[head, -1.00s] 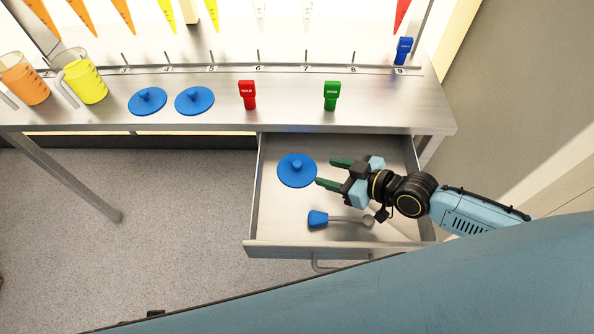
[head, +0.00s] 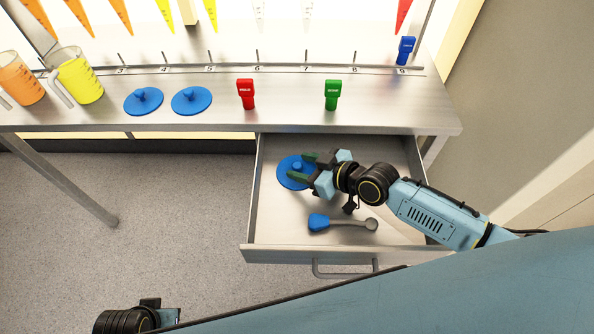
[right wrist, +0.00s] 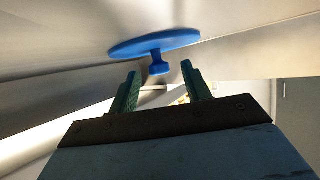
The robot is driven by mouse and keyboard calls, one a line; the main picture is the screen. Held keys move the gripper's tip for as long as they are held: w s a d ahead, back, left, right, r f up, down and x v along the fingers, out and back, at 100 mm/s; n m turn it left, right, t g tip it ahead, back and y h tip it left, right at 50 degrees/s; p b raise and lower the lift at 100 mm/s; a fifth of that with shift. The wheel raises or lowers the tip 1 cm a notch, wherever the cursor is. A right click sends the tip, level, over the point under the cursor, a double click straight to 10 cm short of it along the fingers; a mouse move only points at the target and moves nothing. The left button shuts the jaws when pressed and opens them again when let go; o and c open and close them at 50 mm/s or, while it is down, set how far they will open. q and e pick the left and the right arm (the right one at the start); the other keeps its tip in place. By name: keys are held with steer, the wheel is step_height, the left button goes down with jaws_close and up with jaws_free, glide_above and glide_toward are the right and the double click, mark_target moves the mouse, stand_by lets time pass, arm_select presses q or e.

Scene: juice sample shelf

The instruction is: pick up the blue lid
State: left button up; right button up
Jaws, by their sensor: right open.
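A round blue lid (head: 287,177) with a raised knob lies in the open drawer, near its left wall. My right gripper (head: 299,167) is open, with its green fingers reaching over the lid on either side of the knob. The right wrist view shows the blue lid (right wrist: 150,43) with its knob just ahead of and between the open fingertips (right wrist: 159,71), apparently untouched. Two more blue lids, a left one (head: 143,102) and a right one (head: 191,101), lie on the counter. Part of my left arm shows at the bottom left, but its fingers do not.
A blue-handled scoop (head: 319,222) lies in the drawer (head: 270,226) below my right gripper. The counter (head: 290,113) above holds an orange jug (head: 24,88), a yellow jug (head: 84,84), a red tag (head: 246,94) and a green tag (head: 333,95).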

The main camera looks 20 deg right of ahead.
jaws_close()
steer(key=shift+r, duration=0.2)
stand_by(0.3)
